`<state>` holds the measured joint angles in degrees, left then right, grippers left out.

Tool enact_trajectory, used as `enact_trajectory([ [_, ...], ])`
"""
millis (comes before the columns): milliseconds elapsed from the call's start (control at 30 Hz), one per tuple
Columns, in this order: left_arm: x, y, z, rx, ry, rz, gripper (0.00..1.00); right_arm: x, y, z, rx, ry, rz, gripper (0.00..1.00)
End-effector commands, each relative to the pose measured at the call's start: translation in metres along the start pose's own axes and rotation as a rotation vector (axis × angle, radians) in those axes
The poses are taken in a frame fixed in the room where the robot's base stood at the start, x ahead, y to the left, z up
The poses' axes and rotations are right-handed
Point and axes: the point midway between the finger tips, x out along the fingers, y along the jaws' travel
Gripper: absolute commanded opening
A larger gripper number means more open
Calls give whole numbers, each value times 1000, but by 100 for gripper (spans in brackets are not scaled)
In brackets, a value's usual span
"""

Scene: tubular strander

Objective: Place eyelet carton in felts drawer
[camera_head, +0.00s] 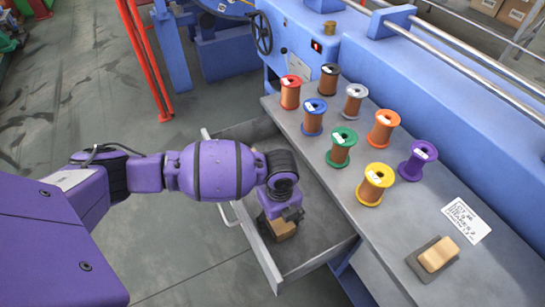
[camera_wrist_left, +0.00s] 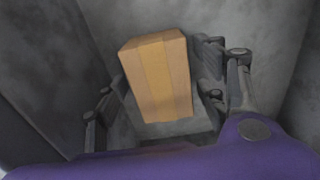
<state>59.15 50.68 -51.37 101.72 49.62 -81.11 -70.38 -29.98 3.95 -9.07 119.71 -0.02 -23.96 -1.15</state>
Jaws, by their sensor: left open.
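The tan eyelet carton (camera_head: 281,230) is low inside the open grey drawer (camera_head: 322,228), near its front panel. In the left wrist view the carton (camera_wrist_left: 160,78) stands between the dark fingers of my left gripper (camera_wrist_left: 165,92), with drawer walls around it. My left gripper (camera_head: 280,218) reaches down into the drawer from above and is open around the carton. Whether the carton's underside touches the drawer floor is hard to tell. My right gripper is not in view.
Several wire spools, such as the yellow one (camera_head: 375,185), stand on the grey bench (camera_head: 320,165) beside the drawer. A paper sheet (camera_head: 466,221) and a tan block on a dark pad (camera_head: 436,257) lie at the bench's near end. Red posts (camera_head: 146,60) stand at the back left.

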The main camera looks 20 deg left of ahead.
Motion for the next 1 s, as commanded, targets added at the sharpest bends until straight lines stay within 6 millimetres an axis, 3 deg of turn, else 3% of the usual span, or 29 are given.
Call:
enact_trajectory([
  [300,-71,-4,1,2,-4,-10,65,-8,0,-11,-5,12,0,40],
  [500,-104,-4,1,3,-4,-9,65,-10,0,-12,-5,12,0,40],
  [700,-116,-3,1,1,-3,-6,65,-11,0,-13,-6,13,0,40],
  [1000,-117,-3,0,1,-2,-6,65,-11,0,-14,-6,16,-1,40],
])
